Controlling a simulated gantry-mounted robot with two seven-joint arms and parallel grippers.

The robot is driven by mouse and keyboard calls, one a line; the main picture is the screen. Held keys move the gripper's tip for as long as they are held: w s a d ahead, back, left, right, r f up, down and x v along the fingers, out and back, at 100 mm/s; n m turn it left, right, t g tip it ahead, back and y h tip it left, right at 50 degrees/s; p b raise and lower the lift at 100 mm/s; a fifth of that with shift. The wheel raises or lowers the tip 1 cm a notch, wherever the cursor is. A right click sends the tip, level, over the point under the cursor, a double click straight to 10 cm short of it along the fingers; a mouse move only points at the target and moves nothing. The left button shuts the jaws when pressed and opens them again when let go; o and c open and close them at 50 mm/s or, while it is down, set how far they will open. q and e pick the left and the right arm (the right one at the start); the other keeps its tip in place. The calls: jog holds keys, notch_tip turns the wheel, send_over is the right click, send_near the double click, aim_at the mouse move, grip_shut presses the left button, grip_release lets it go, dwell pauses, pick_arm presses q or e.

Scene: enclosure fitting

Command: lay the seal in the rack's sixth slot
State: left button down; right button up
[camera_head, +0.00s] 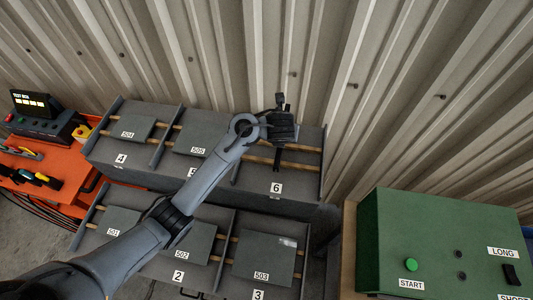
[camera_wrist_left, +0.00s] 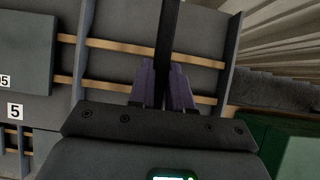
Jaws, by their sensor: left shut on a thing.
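My left gripper (camera_head: 279,140) is over the upper right part of the rack, at the slot labelled 6 (camera_head: 277,188). In the left wrist view, its purple fingers (camera_wrist_left: 165,85) are shut on a long black strip, the seal (camera_wrist_left: 168,35), which runs up and out of the picture. Slot six shows a grey bed with two wooden rails (camera_wrist_left: 205,92) and holds no panel. The seal appears above the rails; its height over them cannot be told. The gripper hides part of the slot. My right gripper is not in view.
Grey panels 504 (camera_head: 131,129) and 505 (camera_head: 195,143) lie in slots 4 and 5. Panels 501, 502 and 503 (camera_head: 265,258) lie in the lower row. Low dividers (camera_wrist_left: 231,60) bound the slots. A green box (camera_head: 430,235) stands right, an orange bench (camera_head: 60,165) left, a corrugated wall behind.

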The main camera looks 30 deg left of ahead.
pick_arm(q)
jog(key=shift+w+d+f+b, duration=0.15)
jog(key=shift+f+b, duration=0.25)
jog(key=shift+f, duration=2)
jog(key=shift+d+f+b, duration=0.15)
jog(key=shift+f+b, duration=0.2)
jog(key=shift+f, duration=2)
jog(key=shift+f, duration=0.2)
jog(key=c, duration=1.1)
grip_release()
jog(key=shift+o, duration=0.2)
jog(key=shift+r, duration=0.1)
